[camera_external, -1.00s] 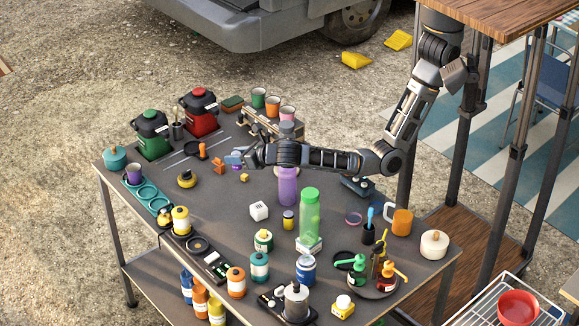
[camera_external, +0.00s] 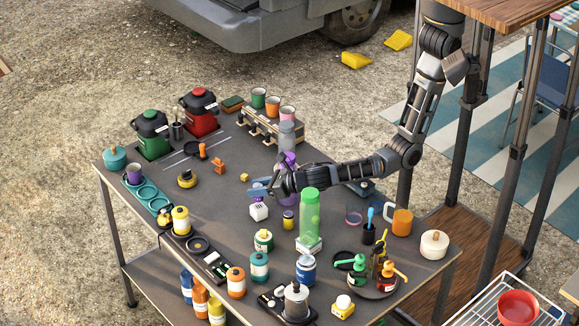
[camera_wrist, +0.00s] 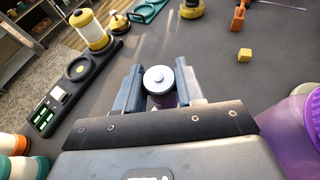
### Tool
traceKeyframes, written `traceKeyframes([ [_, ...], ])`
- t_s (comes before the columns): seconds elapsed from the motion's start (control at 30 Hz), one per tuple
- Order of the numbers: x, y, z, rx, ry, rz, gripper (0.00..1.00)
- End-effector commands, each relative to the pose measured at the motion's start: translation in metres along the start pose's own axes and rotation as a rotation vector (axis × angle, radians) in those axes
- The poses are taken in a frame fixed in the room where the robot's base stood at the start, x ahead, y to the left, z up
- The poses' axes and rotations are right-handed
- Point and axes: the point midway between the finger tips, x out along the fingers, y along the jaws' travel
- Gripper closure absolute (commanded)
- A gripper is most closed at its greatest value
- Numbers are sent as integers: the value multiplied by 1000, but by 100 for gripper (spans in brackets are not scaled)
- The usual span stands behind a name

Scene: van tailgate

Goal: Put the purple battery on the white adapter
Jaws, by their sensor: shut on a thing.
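My gripper (camera_external: 262,191) is shut on the purple battery (camera_wrist: 158,80) and holds it above the table. In the wrist view the battery stands between the two fingers, its round pale top with a dark rim toward the camera and a little purple body below. A gap or contact between battery and adapter cannot be told. The adapter is hidden in the wrist view.
A tall purple bottle (camera_wrist: 291,125) stands close to the right of my gripper, partly behind my arm in the external view. A green bottle (camera_external: 309,215) and a small yellow jar (camera_external: 288,220) stand nearby. A small yellow cube (camera_wrist: 245,55) lies on clear table.

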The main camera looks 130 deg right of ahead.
Motion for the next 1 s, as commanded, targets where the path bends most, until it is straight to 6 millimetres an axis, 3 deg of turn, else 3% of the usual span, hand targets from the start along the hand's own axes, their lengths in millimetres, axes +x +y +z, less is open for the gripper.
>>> traceKeyframes([
  [0.2, 10, 0, -24, -2, 0, 1, 96],
  [0.57, 11, 0, -27, -2, 0, 0, 96],
  [0.6, 11, 0, -27, -2, 0, 0, 59],
  [0.83, 11, 0, -27, -2, 0, 0, 37],
  [1.0, 11, 0, -27, -2, 0, 0, 36],
])
